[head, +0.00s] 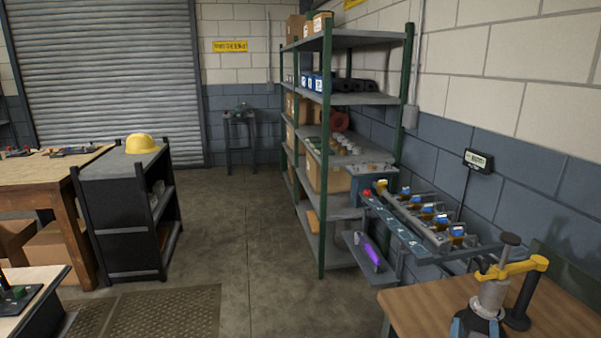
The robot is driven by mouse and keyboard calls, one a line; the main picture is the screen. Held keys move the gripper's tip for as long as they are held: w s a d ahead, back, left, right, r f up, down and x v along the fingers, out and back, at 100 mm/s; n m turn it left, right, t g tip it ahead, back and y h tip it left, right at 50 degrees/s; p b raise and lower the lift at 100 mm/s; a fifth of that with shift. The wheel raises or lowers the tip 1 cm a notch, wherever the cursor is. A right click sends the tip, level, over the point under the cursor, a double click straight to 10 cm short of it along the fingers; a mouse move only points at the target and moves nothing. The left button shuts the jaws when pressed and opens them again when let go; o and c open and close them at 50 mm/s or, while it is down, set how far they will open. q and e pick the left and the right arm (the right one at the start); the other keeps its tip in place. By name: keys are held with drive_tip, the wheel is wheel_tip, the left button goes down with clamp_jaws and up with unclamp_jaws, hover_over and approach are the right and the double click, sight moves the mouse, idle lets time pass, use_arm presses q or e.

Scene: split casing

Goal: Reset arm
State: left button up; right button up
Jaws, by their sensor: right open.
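My left gripper is out of view.
A green-post shelf rack (325,150) carries boxes and parts. A black cart (120,220) bears a yellow helmet (141,144). The middle floor (250,230) is clear.

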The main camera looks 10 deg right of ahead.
drive_tip(key=w+a+f+n+t+y, duration=0.1)
drive_tip(key=a+f+n+y, duration=0.45)
drive_tip(key=n, duration=0.95)
drive_tip(key=a+f+n+t+y, duration=0.1)
drive_tip(key=a+f+n+y, duration=0.45)
drive_tip(key=n, duration=0.85)
use_arm(q)
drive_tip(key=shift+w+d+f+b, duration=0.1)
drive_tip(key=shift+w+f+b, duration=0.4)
drive_tip(key=shift+b, duration=0.7)
use_arm(e)
drive_tip(key=s+d+f+n+g, duration=0.2)
drive_tip(key=s+f+n, duration=0.3)
drive_tip(key=f, duration=0.4)
drive_tip(key=s+d+f+n+g, duration=0.3)
drive_tip(key=s+f+n+g, duration=0.1)
drive_tip(key=f, duration=0.5)
drive_tip(key=s+n, duration=0.1)
drive_tip(key=s, duration=0.1)
drive_tip(key=shift+s+n+g, duration=0.3)
drive_tip(key=shift+g, duration=0.1)
drive_tip(key=shift+c, duration=0.5)
